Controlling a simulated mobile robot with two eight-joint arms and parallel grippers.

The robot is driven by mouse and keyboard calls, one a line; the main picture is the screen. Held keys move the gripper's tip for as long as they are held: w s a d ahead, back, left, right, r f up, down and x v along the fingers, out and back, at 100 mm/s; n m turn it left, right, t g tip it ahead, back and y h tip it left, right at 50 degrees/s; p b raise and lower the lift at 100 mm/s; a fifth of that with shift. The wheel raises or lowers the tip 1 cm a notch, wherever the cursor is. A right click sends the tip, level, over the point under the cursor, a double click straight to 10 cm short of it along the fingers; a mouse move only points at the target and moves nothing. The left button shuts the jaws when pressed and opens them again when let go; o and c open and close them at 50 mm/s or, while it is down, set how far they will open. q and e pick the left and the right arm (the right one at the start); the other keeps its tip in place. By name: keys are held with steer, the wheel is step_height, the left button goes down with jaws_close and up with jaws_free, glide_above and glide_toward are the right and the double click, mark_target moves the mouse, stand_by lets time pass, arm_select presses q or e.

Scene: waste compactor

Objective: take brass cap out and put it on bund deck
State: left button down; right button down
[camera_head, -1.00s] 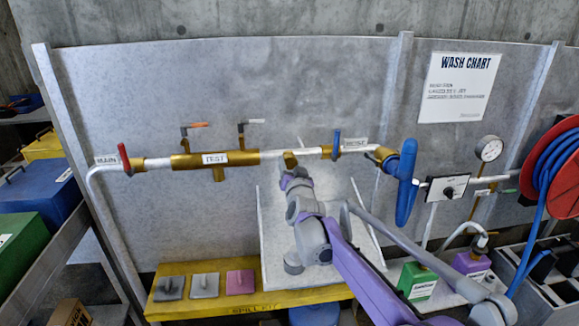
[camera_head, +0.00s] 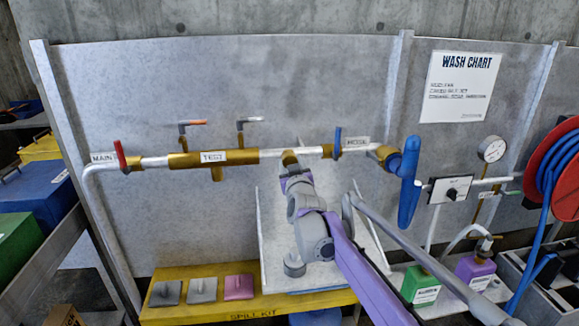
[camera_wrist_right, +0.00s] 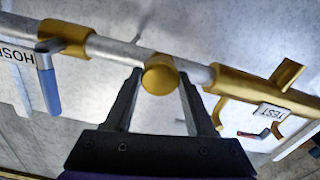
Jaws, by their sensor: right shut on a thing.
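The brass cap (camera_head: 289,157) sits on the white pipe between the TEST section and the HOSE valve. In the right wrist view its round brass face (camera_wrist_right: 160,75) points toward the camera, against the pipe. My right gripper (camera_wrist_right: 158,88) has its two dark fingers on either side of the cap, shut on it. In the head view the right gripper (camera_head: 292,172) reaches up to the pipe, its fingers partly hidden by the wrist. My left gripper is not in view. A pale, rimmed panel or deck (camera_head: 270,235) lies below, partly hidden by my arm; I cannot tell whether it is the bund deck.
A yellow spill kit ledge (camera_head: 250,303) holds several small pads at the lower left. A red-handled valve (camera_head: 121,156) and a blue-handled valve (camera_head: 337,143) stick out from the pipe.

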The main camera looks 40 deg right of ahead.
steer(key=shift+n, duration=0.7)
steer(key=shift+f, duration=0.1)
steer(key=n+b, duration=0.4)
steer(key=n, duration=0.1)
steer(key=shift+c, duration=0.8)
jaws_free()
steer(key=shift+c, duration=0.4)
